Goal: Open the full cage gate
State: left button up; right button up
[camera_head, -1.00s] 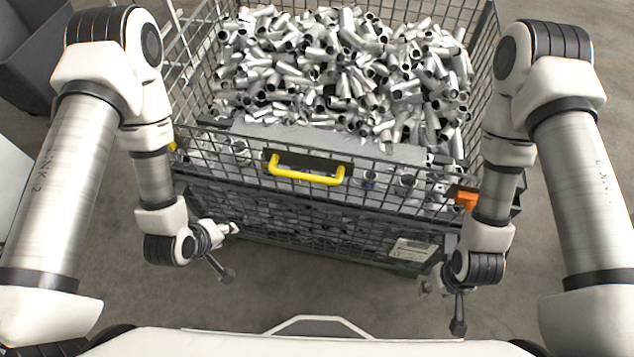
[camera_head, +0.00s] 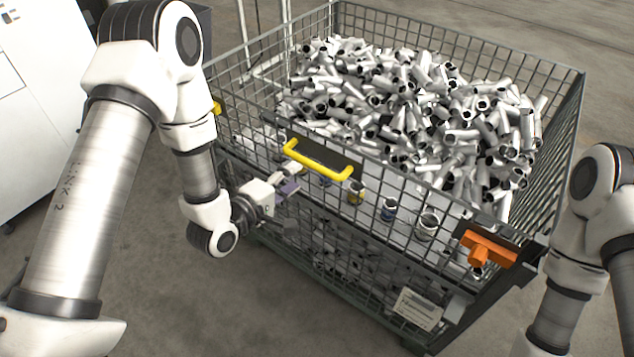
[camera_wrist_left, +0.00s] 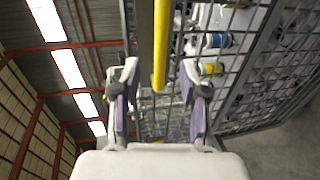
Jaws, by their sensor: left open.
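The full wire cage's front gate (camera_head: 400,182) carries a yellow handle (camera_head: 318,160) on a dark plate near its top rail. An orange latch (camera_head: 487,249) sits at the gate's right end, and a small yellow part (camera_head: 216,107) at its left end. My left gripper (camera_head: 287,180) is at the handle's left end, just in front of the mesh. In the left wrist view the open fingers (camera_wrist_left: 160,85) stand on either side of the yellow bar (camera_wrist_left: 161,45); contact cannot be told. My right arm shows at the right edge, its gripper out of frame.
The cage (camera_head: 575,130) is heaped with grey metal tube pieces (camera_head: 400,110). A white label (camera_head: 418,309) hangs low on its front. A white cabinet (camera_head: 40,100) stands at the left. Bare concrete floor lies in front of the cage.

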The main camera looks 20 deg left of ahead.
aim_at(308, 165)
pick_arm(q)
jog(key=x, duration=0.5)
jog(key=p+x, duration=0.1)
jog(key=x, duration=0.2)
jog(key=shift+w+a+f, duration=0.1)
jog(key=shift+w+a, duration=0.15)
jog(key=shift+a, duration=0.1)
jog(key=shift+s, duration=0.1)
grip_shut()
